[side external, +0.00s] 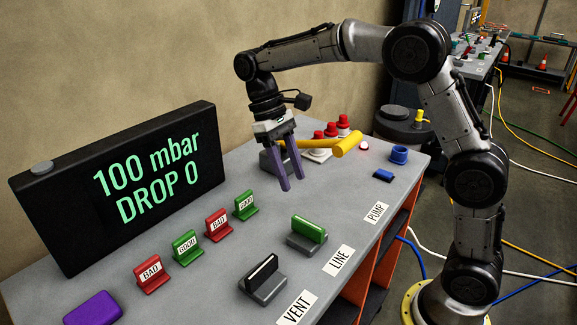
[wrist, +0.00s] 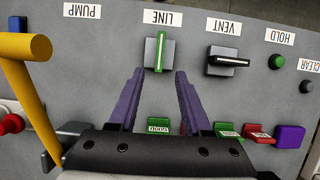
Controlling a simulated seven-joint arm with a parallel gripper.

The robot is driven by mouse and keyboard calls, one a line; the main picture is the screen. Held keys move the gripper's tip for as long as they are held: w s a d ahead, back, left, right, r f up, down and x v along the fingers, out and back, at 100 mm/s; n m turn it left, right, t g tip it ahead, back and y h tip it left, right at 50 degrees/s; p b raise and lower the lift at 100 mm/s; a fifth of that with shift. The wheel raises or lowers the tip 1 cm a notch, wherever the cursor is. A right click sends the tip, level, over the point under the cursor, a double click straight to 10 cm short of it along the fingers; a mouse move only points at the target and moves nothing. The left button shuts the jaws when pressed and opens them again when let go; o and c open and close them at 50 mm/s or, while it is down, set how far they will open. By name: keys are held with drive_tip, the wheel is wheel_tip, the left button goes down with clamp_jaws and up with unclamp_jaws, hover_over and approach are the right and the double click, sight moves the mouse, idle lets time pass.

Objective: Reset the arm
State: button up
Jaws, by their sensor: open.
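My gripper (side external: 291,182) hangs from my arm above the grey bench (side external: 215,283), its purple fingers pointing down, open with nothing between them. In the wrist view the fingers (wrist: 160,76) reach toward the LINE switch (wrist: 160,56), whose green bar runs up and down the picture. In the side view, the LINE switch (side external: 308,230) stands in front and to the right of the fingertips, apart from them. The VENT switch (wrist: 228,61) has a black bar lying crosswise to the green one.
A black display (side external: 120,185) reads "100 mbar DROP 0". Several red and green GOOD and BAD tags (side external: 186,247) stand before it. A yellow handle (side external: 347,143) lies close behind the fingers, near red knobs (side external: 343,125). A purple block (side external: 93,308) sits at front left.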

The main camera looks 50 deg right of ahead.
drive_tip(key=shift+w+r, duration=0.2)
drive_tip(key=shift+r, duration=0.4)
drive_tip(key=s+d+r+t, duration=0.2)
drive_tip(key=s+r+t, duration=0.3)
drive_tip(key=s+r, duration=0.6)
drive_tip(key=s+f+t, duration=0.5)
drive_tip(key=s+f, duration=0.5)
drive_tip(key=shift+f, duration=0.25)
